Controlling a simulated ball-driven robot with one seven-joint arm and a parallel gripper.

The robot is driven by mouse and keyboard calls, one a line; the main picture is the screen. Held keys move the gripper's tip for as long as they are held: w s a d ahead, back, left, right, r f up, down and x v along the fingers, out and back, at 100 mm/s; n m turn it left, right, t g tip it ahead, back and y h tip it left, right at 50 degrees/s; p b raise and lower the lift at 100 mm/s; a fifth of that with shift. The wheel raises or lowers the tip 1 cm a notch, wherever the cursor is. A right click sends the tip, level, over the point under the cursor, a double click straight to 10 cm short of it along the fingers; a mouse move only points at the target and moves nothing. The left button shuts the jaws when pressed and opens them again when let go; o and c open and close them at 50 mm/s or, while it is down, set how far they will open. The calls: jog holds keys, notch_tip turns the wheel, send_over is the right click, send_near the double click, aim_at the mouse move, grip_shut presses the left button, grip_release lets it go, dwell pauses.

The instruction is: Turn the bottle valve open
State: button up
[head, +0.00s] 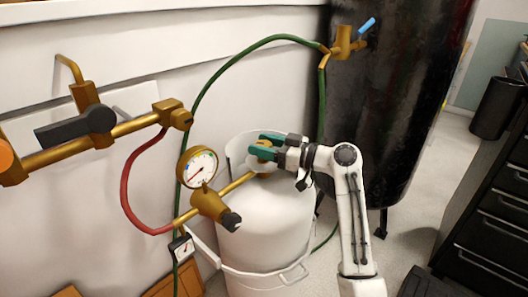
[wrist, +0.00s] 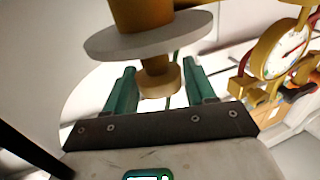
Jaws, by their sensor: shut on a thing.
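The white gas bottle (head: 268,222) stands upright against the wall in the head view. Its brass valve (head: 262,145) sits on top, above a pale grey disc (head: 262,164). My gripper (head: 264,147), with green fingers, reaches in from the right at the valve. In the wrist view the brass valve knob (wrist: 160,82) lies between the two green fingers, with the grey disc (wrist: 148,38) and brass neck beyond it. My gripper is shut on the knob. The fingers hide part of the valve in the head view.
A pressure gauge (head: 197,167) and brass regulator (head: 212,205) sit left of the valve. A red hose (head: 126,190) and green hose (head: 225,65) run nearby. A dark tank (head: 395,100) stands behind; black drawers (head: 490,215) are at right.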

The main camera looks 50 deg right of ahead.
jog(key=shift+s+d+f+y, duration=0.1)
jog(key=shift+f+y, duration=0.1)
jog(key=shift+y, duration=0.3)
jog(key=o, duration=0.9)
jog(key=shift+r+n, duration=0.15)
jog(key=shift+n, duration=0.15)
jog(key=shift+o, duration=0.2)
jog(key=p+v, duration=0.2)
jog(key=v, duration=0.8)
jog(key=shift+s, duration=0.4)
jog(key=shift+d, duration=0.15)
